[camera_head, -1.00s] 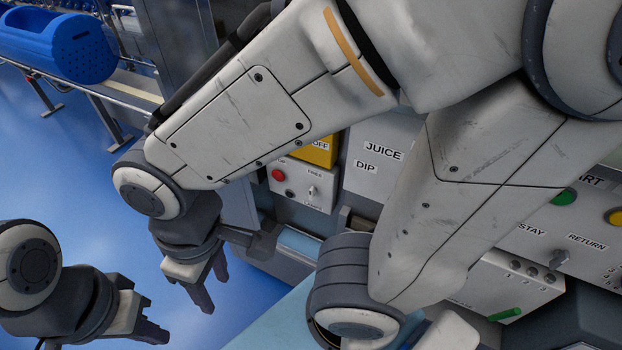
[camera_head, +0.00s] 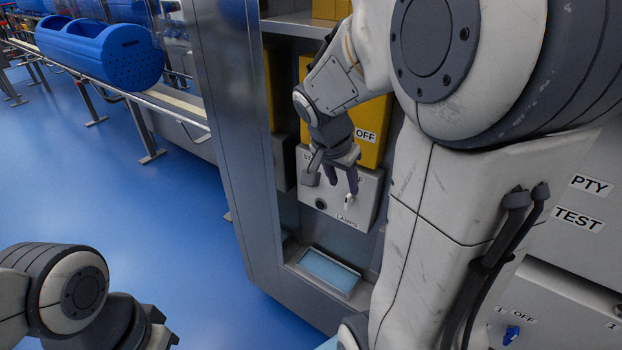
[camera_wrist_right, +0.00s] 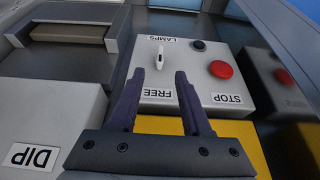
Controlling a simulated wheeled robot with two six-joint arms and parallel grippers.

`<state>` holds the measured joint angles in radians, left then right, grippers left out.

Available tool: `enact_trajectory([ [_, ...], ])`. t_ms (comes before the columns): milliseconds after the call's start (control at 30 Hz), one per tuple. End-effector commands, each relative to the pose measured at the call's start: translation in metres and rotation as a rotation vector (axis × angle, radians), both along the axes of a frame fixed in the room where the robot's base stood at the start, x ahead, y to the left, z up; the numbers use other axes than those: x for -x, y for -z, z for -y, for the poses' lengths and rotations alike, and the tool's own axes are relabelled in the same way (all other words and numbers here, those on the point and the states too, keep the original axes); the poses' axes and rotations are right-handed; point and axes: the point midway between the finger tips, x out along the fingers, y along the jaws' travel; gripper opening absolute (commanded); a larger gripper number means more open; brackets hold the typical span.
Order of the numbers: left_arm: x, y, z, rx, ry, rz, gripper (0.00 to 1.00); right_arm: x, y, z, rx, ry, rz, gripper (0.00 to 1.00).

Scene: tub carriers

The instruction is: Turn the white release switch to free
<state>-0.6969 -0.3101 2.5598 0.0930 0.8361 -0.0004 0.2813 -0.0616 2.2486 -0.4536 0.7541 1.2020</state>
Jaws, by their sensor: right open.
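The white release switch (camera_wrist_right: 159,52) sits on a grey control box (camera_wrist_right: 190,92), between the labels LAMPS and FREE, which read upside down in the right wrist view. It stands roughly along the line between them; I cannot tell which label it points to. My right gripper (camera_wrist_right: 159,78) is open and empty, its two fingers on either side of the switch's line, tips near it. Contact is not visible. In the head view the switch (camera_head: 348,201) shows just below the right gripper (camera_head: 342,186). My left gripper (camera_head: 160,330) is at the lower left, partly hidden.
A red STOP button (camera_wrist_right: 221,69) and a black knob (camera_wrist_right: 199,45) sit beside the switch on the same box. A yellow box (camera_head: 372,128) marked OFF is above. A metal cabinet post (camera_head: 235,140) stands left of the box. Blue floor is open at the left.

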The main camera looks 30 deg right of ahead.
Motion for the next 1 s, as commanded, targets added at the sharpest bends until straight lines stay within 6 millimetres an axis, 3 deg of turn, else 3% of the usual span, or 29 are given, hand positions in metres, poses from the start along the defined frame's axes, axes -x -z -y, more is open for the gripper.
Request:
enact_trajectory([
  [100, 0.0, 0.008, 0.0, 0.0, 0.0, 0.0, 0.0, -0.002, 0.026, 0.009, -0.002, 0.001, -0.006, 0.48],
  [333, 0.0, 0.016, 0.0, 0.0, 0.0, 0.0, 0.0, -0.008, 0.059, 0.022, -0.001, -0.001, -0.004, 0.48],
  [500, 0.0, 0.019, 0.0, 0.0, 0.0, 0.0, 0.0, -0.01, 0.07, 0.026, -0.001, -0.001, -0.002, 0.48],
  [800, 0.0, 0.018, 0.0, 0.0, 0.0, 0.0, 0.0, -0.011, 0.071, 0.027, -0.001, -0.002, -0.001, 0.48],
  [933, 0.0, 0.018, 0.0, 0.0, 0.0, 0.0, 0.0, -0.011, 0.071, 0.027, -0.001, -0.002, -0.001, 0.0],
  [1000, 0.0, 0.018, 0.0, 0.0, 0.0, 0.0, 0.0, -0.011, 0.071, 0.027, -0.001, -0.002, -0.001, 0.0],
])
